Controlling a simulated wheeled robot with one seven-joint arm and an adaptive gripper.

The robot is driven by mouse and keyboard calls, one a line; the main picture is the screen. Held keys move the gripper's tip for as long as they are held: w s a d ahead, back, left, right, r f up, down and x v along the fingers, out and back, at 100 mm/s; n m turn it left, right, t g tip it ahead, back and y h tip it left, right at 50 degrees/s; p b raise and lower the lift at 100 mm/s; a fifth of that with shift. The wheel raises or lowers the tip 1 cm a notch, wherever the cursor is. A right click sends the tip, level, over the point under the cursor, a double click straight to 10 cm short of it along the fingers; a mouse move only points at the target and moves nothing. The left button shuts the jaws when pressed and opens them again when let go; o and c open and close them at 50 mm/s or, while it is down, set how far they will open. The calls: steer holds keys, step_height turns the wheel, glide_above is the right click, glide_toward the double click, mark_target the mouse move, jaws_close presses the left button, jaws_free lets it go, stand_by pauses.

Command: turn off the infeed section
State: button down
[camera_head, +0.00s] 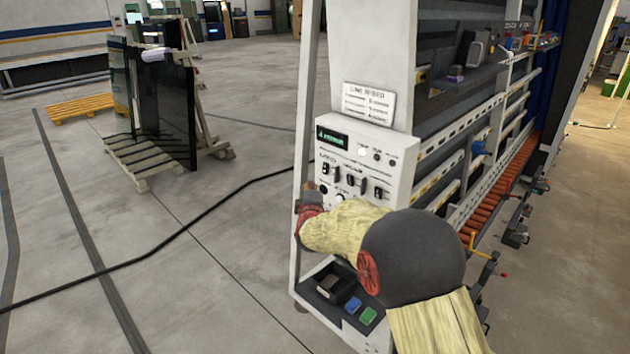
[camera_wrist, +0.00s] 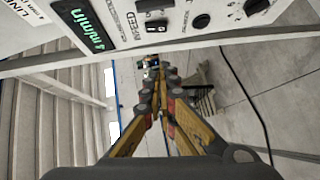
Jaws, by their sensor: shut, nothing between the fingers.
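The white control panel (camera_head: 395,160) stands on the front of the machine, with a green-lit display (camera_head: 332,138) and a row of black switches below it. The leftmost switches (camera_head: 325,169) are at the panel's left edge. In the wrist view the INFEED lettering (camera_wrist: 131,34) is at the top, beside a black switch (camera_wrist: 153,5) and a black piece marked 0 (camera_wrist: 157,27). My gripper (camera_head: 310,197) is in front of the panel's lower left. In the wrist view its closed, empty fingers (camera_wrist: 157,72) lie below the panel edge, apart from the switches. My arm hides the panel's lower part.
Round black knobs (camera_wrist: 201,21) sit beside the infeed controls. A lower shelf holds a black tray (camera_head: 338,285) and blue and green pieces. A roller conveyor (camera_head: 500,180) runs back on the right. A dark glass rack (camera_head: 165,105) stands far left; the floor between is open, crossed by a cable (camera_head: 190,235).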

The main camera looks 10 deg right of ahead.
steer(key=p, duration=0.1)
glide_toward(320, 174)
steer(key=w+a+r, duration=0.1)
steer(key=a+r, duration=0.2)
steer(key=shift+w+d+f, duration=0.1)
steer(key=shift+w+d, duration=1.2)
steer(key=shift+d, duration=0.1)
steer(key=shift+w+d+f+n+t+b, duration=0.2)
steer(key=shift+d+n+t+b, duration=0.15)
steer(key=shift+b, duration=0.5)
steer(key=shift+s, duration=0.1)
